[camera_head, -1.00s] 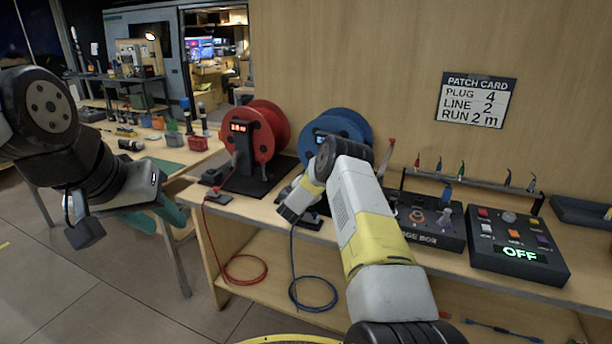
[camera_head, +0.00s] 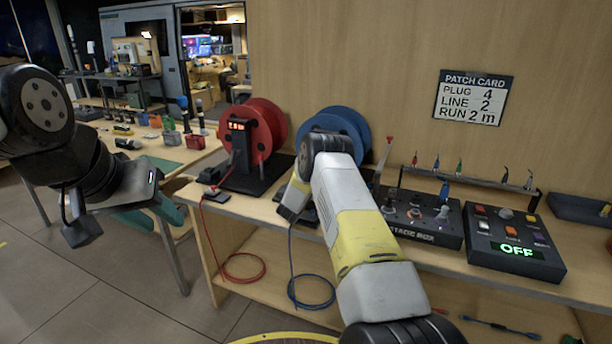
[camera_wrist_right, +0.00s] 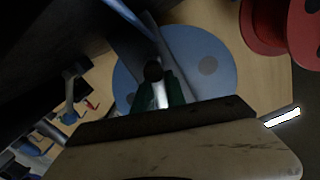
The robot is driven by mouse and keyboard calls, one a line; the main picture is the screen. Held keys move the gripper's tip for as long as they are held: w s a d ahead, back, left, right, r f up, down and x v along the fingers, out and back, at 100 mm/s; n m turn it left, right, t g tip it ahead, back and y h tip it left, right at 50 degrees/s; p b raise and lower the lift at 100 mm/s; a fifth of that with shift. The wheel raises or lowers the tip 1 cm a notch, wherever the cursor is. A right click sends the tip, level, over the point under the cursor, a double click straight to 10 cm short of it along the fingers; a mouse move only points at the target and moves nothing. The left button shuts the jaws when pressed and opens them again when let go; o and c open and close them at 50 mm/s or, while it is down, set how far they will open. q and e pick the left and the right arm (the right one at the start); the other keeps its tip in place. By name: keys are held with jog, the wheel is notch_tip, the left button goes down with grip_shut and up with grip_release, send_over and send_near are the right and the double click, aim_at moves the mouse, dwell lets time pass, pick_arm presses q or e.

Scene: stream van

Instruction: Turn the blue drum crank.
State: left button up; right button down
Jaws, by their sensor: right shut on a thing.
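The blue drum (camera_head: 350,128) stands on the bench behind my right forearm, which hides much of its front and its crank in the head view. In the right wrist view the blue drum's round face (camera_wrist_right: 205,55) lies beyond my right gripper (camera_wrist_right: 162,92). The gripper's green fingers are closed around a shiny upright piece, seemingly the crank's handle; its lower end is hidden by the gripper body. My left gripper (camera_head: 152,214) hangs at the left, away from the drums, with its teal fingers apart and nothing seen between them.
A red drum (camera_head: 265,130) with a lit display stands left of the blue one. A blue cable (camera_head: 312,305) and a red cable (camera_head: 243,268) hang to the lower shelf. The stage box (camera_head: 425,222) and a panel reading OFF (camera_head: 515,245) stand to the right.

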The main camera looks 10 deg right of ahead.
jog(key=shift+w+d+r, duration=0.1)
jog(key=shift+d+r, duration=0.45)
jog(key=shift+r, duration=0.1)
jog(key=c, duration=1.4)
grip_release()
jog(key=shift+r, duration=0.1)
jog(key=shift+o, duration=0.2)
jog(key=shift+s+a+f, duration=0.25)
jog(key=shift+a+f, duration=0.05)
jog(key=shift+a, duration=0.1)
jog(key=v, duration=0.7)
jog(key=shift+s, duration=0.15)
